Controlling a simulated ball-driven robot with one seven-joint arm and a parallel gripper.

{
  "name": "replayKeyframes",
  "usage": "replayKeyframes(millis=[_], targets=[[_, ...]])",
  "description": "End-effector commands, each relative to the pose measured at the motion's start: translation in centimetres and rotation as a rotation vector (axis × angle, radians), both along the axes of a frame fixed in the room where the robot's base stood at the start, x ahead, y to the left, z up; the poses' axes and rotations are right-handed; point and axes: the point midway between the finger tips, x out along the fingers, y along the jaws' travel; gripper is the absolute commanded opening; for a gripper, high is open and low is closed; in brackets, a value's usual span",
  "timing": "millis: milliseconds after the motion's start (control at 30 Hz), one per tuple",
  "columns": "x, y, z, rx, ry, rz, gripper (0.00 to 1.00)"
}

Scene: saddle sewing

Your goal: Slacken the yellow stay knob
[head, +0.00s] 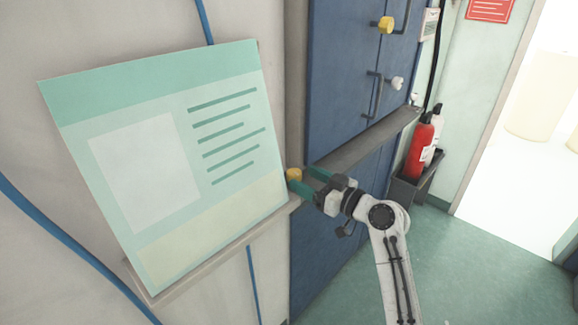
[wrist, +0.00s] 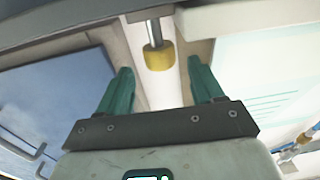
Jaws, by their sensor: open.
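A yellow knob (head: 294,175) sits at the right end of the ledge under the sloping board, beside the blue cabinet. It also shows in the wrist view (wrist: 159,57), on the end of a short metal rod. My gripper (head: 310,181) is just right of this knob in the head view, with its teal fingers pointing at it. In the wrist view, my gripper (wrist: 160,72) is open and empty, and the knob lies in line with the gap between the fingertips. I cannot tell how far apart knob and fingertips are in depth.
The pale green board (head: 160,160) rests on a ledge (head: 215,262) at left. The blue cabinet (head: 340,75) bears another yellow knob (head: 387,24) and a white knob (head: 396,83). A grey shelf (head: 370,139) juts out above my gripper. A red extinguisher (head: 419,147) stands right.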

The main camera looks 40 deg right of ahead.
Motion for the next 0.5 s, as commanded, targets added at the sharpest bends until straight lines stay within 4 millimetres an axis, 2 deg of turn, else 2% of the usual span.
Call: replayKeyframes(millis=[33,200,333,500], targets=[[1.1,0.2,0.4,0.0,0.001,0.003,0.67],[3.9,0.4,0.3,0.001,0.002,0.002,0.67],[5.4,0.4,0.2,0.001,0.002,0.002,0.67],[6.3,0.5,0.0,0.0,0.002,0.001,0.67]])
